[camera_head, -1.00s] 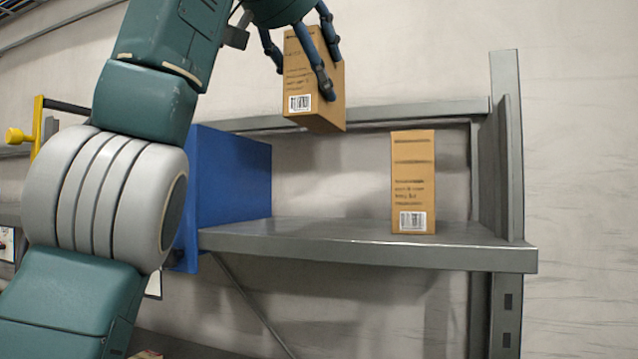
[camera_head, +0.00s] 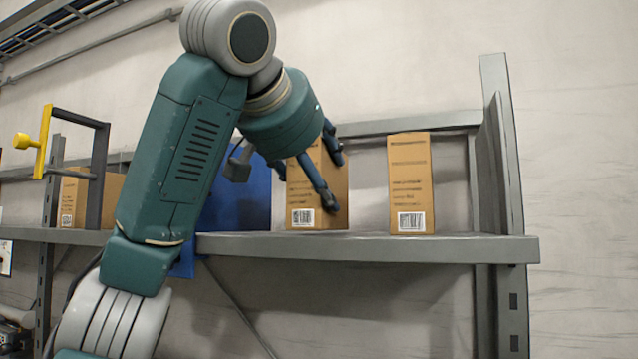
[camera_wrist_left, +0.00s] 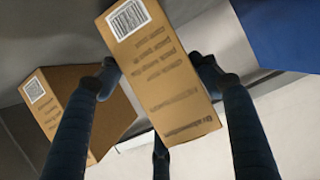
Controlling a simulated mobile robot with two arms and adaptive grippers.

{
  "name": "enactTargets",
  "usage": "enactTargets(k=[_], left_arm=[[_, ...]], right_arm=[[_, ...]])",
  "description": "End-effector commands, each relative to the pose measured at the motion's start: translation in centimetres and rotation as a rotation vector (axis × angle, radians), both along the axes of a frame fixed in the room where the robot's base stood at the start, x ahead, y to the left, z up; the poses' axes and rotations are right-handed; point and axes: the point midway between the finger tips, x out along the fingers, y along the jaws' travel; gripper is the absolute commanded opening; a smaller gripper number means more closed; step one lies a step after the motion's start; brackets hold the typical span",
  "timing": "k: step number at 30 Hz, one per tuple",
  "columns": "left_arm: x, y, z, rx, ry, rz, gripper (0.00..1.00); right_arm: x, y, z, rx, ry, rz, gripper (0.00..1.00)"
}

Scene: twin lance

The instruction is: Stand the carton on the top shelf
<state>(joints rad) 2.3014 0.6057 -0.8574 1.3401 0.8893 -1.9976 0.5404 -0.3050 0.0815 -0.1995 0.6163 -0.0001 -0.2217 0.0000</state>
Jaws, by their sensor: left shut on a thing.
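My left gripper (camera_head: 325,178) is shut on a brown carton (camera_head: 303,199) with a white barcode label near its bottom. The carton is upright at the shelf (camera_head: 370,248), with its lower edge at or just above the shelf surface; I cannot tell whether it touches. In the left wrist view the held carton (camera_wrist_left: 160,75) sits between the dark blue fingers (camera_wrist_left: 155,85). My right gripper is not in view.
A second brown carton (camera_head: 410,185) stands upright on the shelf to the right, with a gap between. A blue box (camera_head: 240,200) is left of the held carton, partly behind my arm. Another carton (camera_head: 75,198) is far left. A grey post (camera_head: 503,180) bounds the right end.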

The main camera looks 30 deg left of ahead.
Motion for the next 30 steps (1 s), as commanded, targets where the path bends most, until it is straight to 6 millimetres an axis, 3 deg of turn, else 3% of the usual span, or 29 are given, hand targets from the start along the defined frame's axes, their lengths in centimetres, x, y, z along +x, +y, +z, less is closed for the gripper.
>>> enactTargets(k=[8,9,11,23,30], left_arm=[[0.0,0.0,-0.4,0.0,-0.002,-0.001,0.25],[0.0,0.0,-0.5,0.0,0.001,0.0,0.69],[0.0,0.0,-0.5,0.0,0.001,0.0,0.81],[-0.4,-0.1,-0.4,0.0,-0.002,0.0,0.82],[-3.6,-0.8,0.8,0.0,-0.005,0.002,0.82]], right_arm=[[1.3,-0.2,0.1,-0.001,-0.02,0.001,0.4],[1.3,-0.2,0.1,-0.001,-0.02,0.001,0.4],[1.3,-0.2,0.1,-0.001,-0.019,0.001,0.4],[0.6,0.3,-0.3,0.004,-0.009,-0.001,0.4],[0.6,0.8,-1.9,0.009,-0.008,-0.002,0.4]])
